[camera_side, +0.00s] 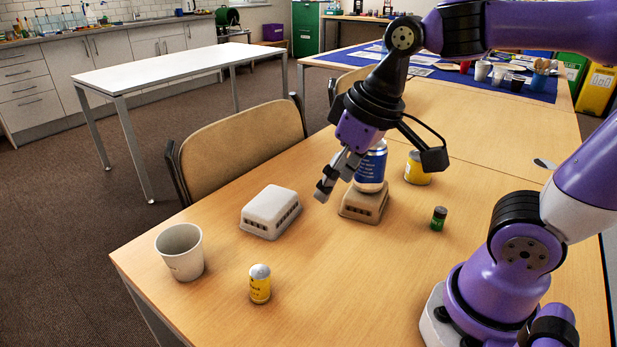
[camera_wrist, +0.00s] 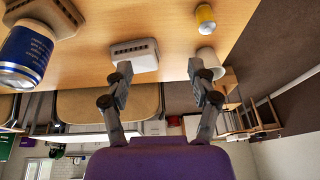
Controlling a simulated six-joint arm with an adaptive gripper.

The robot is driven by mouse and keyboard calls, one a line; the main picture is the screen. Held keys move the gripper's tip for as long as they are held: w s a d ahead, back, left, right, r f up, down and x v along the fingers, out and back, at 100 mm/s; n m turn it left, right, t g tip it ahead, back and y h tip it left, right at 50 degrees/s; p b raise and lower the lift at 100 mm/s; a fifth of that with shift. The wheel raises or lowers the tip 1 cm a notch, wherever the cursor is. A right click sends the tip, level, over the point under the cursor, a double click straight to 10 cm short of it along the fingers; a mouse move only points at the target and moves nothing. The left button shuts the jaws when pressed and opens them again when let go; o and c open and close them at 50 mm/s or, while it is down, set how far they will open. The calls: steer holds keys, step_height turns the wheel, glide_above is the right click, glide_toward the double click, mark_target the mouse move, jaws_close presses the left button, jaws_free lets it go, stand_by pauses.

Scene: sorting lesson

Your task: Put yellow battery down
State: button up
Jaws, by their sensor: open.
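The yellow battery (camera_side: 260,284), with a pale grey top, stands upright on the wooden table near its front edge, right of a paper cup. It also shows at the top right of the wrist view (camera_wrist: 205,18). My gripper (camera_side: 332,180) is open and empty. It is above the table beside the blue can, well away from the yellow battery. In the wrist view the two fingers (camera_wrist: 158,70) are spread apart with nothing held between them.
A white paper cup (camera_side: 180,252) stands near the left corner. A white upturned tub (camera_side: 271,211) lies behind. A blue can (camera_side: 371,167) stands on a beige tub (camera_side: 364,204). A yellow can (camera_side: 417,169) and a small green battery (camera_side: 438,219) stand to the right. The front middle of the table is clear.

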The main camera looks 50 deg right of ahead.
steer(key=shift+s+d+f+t+h, duration=0.2)
steer(key=shift+s+d+t, duration=0.25)
steer(key=shift+s+d, duration=0.2)
steer(key=shift+s+d+f+t+h, duration=0.1)
steer(key=shift+s+d+t+h, duration=0.1)
steer(key=shift+s+d+t, duration=0.35)
